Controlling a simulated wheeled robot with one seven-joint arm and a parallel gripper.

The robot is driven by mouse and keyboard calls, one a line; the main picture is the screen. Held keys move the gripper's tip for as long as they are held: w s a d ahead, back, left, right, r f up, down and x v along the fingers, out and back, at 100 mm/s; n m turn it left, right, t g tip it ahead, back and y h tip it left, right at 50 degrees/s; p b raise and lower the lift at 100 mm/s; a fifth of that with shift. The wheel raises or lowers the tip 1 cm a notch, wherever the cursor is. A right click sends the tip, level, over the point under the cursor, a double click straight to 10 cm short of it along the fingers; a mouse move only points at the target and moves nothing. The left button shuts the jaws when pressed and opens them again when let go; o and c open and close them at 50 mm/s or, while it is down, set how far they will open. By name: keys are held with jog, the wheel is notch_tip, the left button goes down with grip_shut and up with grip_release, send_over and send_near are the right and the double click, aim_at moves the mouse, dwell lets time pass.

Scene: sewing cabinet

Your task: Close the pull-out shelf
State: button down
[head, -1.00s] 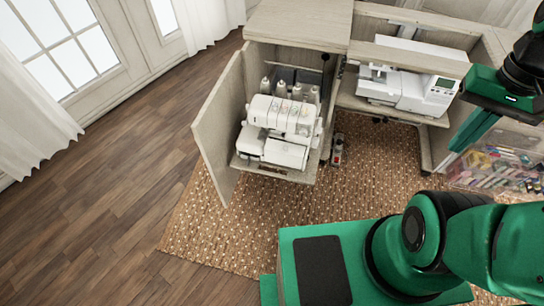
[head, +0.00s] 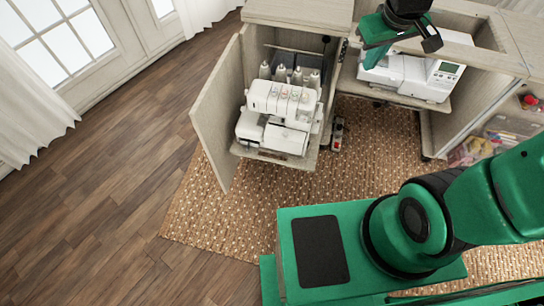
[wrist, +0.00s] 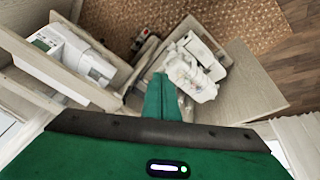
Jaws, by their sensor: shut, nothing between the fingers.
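The pull-out shelf (head: 302,161) sticks out from the left cabinet compartment. A white serger (head: 283,112) with thread cones stands on it, and a dark handle slot shows in the shelf's front. The cabinet door (head: 216,115) stands open to the left. My gripper (head: 368,64) is shut and empty, above the cabinet to the right of the serger and apart from the shelf. In the wrist view my gripper's fingers (wrist: 162,80) overlap the near side of the serger (wrist: 192,68); the shelf there is mostly hidden under the machine.
A white sewing machine (head: 420,75) sits in the right cabinet bay. A power strip (head: 338,134) is fixed by the compartment's right side. Clear bins (head: 505,135) hold supplies at the right. The woven rug (head: 225,215) in front of the shelf is clear.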

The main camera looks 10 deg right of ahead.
jog(key=w+a+f+n+h, duration=0.1)
jog(key=w+a+f+n, duration=0.7)
jog(key=f, duration=0.3)
jog(key=n+t+h, duration=0.2)
jog(key=n+t, duration=0.1)
jog(key=n, duration=1)
send_over(273, 153)
jog(key=s, duration=0.3)
notch_tip(273, 153, down, 26)
jog(key=s+a+f+n+t, duration=0.1)
jog(key=s+a+f+n, duration=0.2)
jog(key=f, duration=0.4)
jog(key=s+f+n+t, duration=0.1)
jog(key=s+f+n, duration=0.3)
jog(key=f+n, duration=0.25)
jog(key=shift+m+y, duration=0.4)
jog(key=shift+m, duration=0.05)
jog(key=x, duration=1)
jog(key=shift+f, duration=0.1)
